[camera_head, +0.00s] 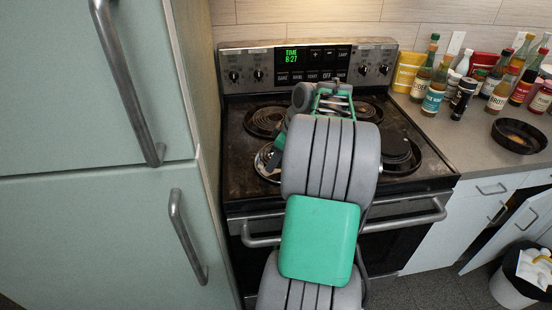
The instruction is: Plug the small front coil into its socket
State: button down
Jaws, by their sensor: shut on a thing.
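The coil stove (236,178) stands in the middle, with my grey and green arm across it. At its front left is a bright, shiny drip bowl (262,161), partly covered by my arm. My gripper (273,160) is low over this bowl; only a green edge of the hand shows left of the arm. It is shut on the small front coil, which is mostly hidden, so its tilt and the distance from its prongs to the socket cannot be told. The socket is hidden too.
A rear left coil (264,121) and a rear right coil (367,110) lie in place. A dark round disc (398,151) covers the front right burner. Bottles (436,90) and a small pan (519,136) stand on the right counter. A tall fridge (90,130) closes the left side.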

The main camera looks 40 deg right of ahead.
aim_at(279, 165)
jog(key=shift+f+b, duration=0.75)
jog(key=shift+f, duration=0.3)
jog(key=shift+s+a+f, duration=0.15)
jog(key=shift+f, duration=0.15)
jog(key=shift+s+f, duration=0.1)
jog(key=shift+f, duration=0.2)
